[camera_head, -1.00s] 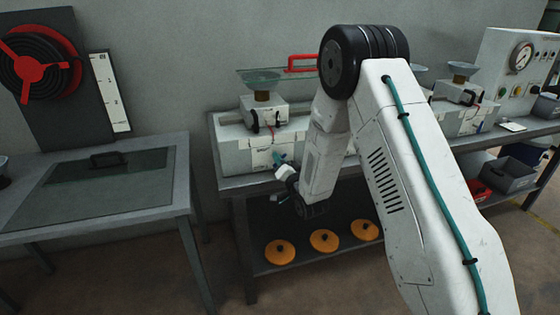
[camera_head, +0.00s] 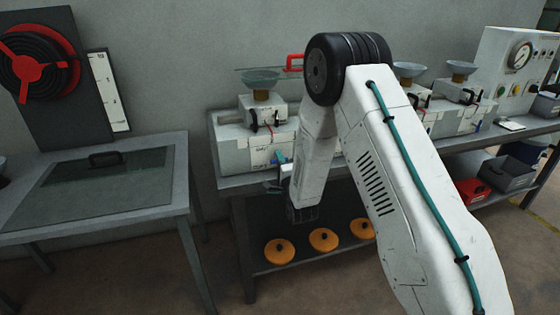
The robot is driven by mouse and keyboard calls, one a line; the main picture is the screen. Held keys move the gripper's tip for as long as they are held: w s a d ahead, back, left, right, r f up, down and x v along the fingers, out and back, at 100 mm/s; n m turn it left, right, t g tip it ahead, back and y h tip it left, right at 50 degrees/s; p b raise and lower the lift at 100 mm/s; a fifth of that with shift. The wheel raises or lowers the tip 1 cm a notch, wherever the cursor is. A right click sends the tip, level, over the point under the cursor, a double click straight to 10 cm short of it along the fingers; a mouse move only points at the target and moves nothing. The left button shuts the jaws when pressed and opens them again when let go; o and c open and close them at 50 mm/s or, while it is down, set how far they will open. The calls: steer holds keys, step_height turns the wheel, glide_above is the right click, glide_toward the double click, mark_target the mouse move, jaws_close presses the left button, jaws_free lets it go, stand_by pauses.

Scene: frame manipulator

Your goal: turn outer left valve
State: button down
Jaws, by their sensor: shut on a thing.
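The leftmost white box unit (camera_head: 238,158) stands on the bench, with a scale-like top and a bowl above it. The outer left valve (camera_head: 280,157) is a small teal handle low on its front. My arm comes in from the right and bends down in front of this unit. My gripper (camera_head: 272,184) is small and mostly hidden by my forearm, at the front of the unit just below the handle. It is shut on the valve, though the contact itself is too small and covered to see clearly.
Similar units stand farther right on the bench (camera_head: 228,184). A red handle (camera_head: 294,63) shows behind the left bowl. Orange discs (camera_head: 279,251) lie on the lower shelf. A grey table (camera_head: 110,205) with a glass panel stands at left, with a floor gap before the bench.

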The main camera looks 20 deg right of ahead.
steer(key=shift+m, duration=0.3)
steer(key=c, duration=1.5)
jaws_free()
steer(key=shift+o, duration=0.2)
steer(key=s+f, duration=0.1)
steer(key=s, duration=0.6)
steer(key=shift+s+f, duration=0.3)
steer(key=shift+s, duration=0.05)
